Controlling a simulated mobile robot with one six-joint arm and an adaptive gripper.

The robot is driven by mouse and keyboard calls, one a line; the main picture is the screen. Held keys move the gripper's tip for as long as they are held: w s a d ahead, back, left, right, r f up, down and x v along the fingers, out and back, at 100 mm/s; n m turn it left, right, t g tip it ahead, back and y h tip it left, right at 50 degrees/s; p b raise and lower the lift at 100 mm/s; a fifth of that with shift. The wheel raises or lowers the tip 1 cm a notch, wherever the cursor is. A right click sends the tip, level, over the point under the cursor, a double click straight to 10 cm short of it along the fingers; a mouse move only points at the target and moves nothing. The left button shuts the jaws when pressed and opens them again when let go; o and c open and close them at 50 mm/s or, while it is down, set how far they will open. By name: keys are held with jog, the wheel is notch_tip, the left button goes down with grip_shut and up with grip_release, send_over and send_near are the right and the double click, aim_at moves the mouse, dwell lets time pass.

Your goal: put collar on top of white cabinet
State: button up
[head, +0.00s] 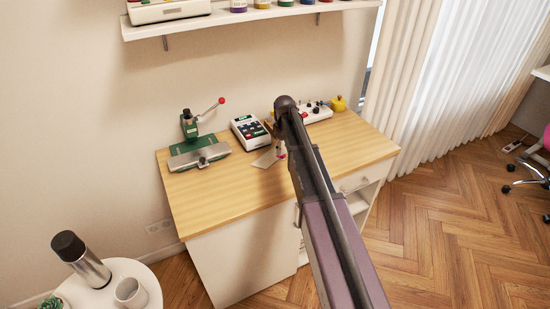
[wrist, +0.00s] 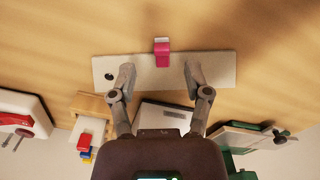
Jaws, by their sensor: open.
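A flat pale grey strip (wrist: 105,70) with a dark round spot near one end lies on the wooden top in the wrist view. A small pink and white piece (wrist: 162,52) sits at its middle. I cannot tell for certain which of these is the collar. My gripper (wrist: 159,72) is open and empty, its fingertips spread over the strip near its lower edge. In the head view the grey strip (head: 266,160) shows partly beside my arm, which hides most of the gripper. The white cabinet (head: 240,262) has a wooden top (head: 225,200).
On the cabinet top stand a green press (head: 195,150) with a red-knobbed lever, a keypad device (head: 250,131) and a yellow item (head: 338,104). A wall shelf (head: 240,15) hangs above. A round white table (head: 140,268) holds a flask and a cup. The cabinet top's front left is clear.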

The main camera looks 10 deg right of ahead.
aim_at(283, 155)
jog(key=shift+s+f+b, duration=0.15)
jog(key=shift+f+b, duration=1.45)
jog(key=shift+f, duration=0.3)
grip_shut()
